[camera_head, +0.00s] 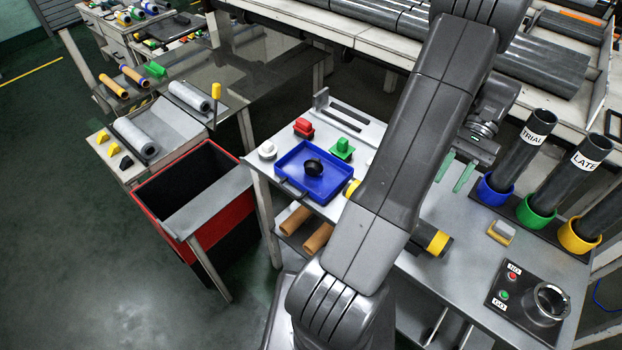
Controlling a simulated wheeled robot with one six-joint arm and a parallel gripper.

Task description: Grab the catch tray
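The blue tray (294,164) lies flat on the left part of the grey work table, and I take it to be the catch tray. A round black knob-like piece (313,168) sits inside it. My gripper (448,185) is to the right of the tray, well apart from it. Its two green fingers are spread with a gap between them, and nothing shows in the gap. My arm crosses the middle of the view and hides part of the table between the tray and the gripper.
A white knob (267,150), a red block (303,128) and a green block (342,148) stand around the tray. A red bin (211,246) is on the floor at left. Dark tubes in coloured cups (495,190) and a button box (514,285) are at right.

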